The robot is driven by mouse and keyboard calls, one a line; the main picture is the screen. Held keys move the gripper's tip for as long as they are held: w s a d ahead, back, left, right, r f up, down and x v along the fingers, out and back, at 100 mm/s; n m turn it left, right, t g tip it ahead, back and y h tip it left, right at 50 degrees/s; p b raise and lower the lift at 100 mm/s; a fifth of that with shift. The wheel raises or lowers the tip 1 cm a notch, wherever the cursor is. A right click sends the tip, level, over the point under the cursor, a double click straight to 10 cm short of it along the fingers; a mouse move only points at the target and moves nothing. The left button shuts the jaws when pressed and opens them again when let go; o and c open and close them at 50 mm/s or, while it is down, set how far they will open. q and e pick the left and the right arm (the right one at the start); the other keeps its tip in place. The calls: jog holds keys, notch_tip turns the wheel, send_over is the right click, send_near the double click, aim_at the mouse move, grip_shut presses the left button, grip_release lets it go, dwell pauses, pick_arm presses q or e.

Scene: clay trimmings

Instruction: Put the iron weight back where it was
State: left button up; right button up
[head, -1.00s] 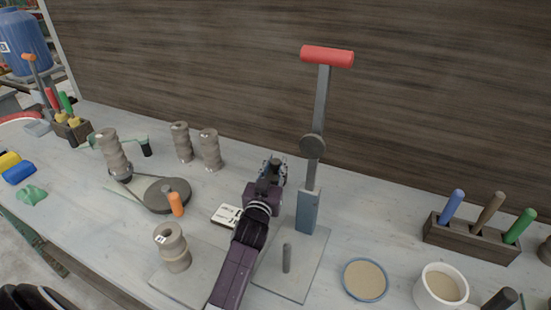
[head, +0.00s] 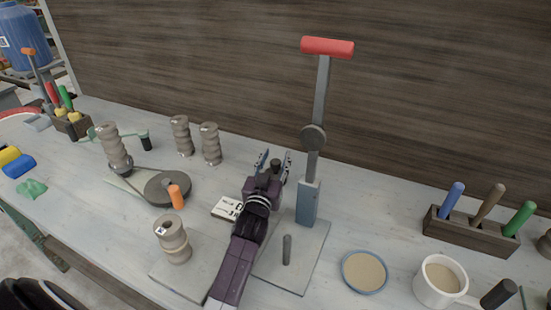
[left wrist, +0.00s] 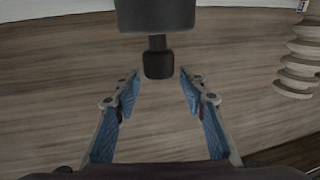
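The iron weight shows in the left wrist view as a dark grey cylinder (left wrist: 155,15) with a smaller black knob (left wrist: 158,65). In the head view only its dark knob (head: 276,164) shows, between my left fingertips; its body is hidden behind my gripper. My left gripper (head: 274,162) is open just left of the lever press's blue-grey post (head: 308,204). In the left wrist view its two blue-padded fingers (left wrist: 160,88) stand wide apart, one on each side below the knob, with clear gaps. My right gripper is not in view.
The lever press has a red handle (head: 327,47). A white card (head: 226,207) lies left of my gripper, and ribbed clay pieces (head: 173,240) stand further left. A blue-rimmed dish (head: 365,271), a white mug (head: 438,282) and a wooden tool block (head: 468,236) are at right.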

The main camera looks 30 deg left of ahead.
pick_arm(q)
jog(key=shift+s+f, duration=0.1)
jog(key=shift+f, duration=0.7)
jog(key=shift+r, duration=0.2)
jog(key=shift+r+p, duration=0.4)
jog(key=shift+p, duration=0.1)
jog(key=v, duration=0.3)
jog(key=b+v, duration=0.1)
jog(key=v, duration=0.6)
jog(key=shift+s+r, duration=0.25)
jog(key=shift+r, duration=0.05)
jog(key=shift+s+d+r, duration=0.15)
jog(key=shift+s+d, duration=0.05)
jog(key=shift+s, duration=0.5)
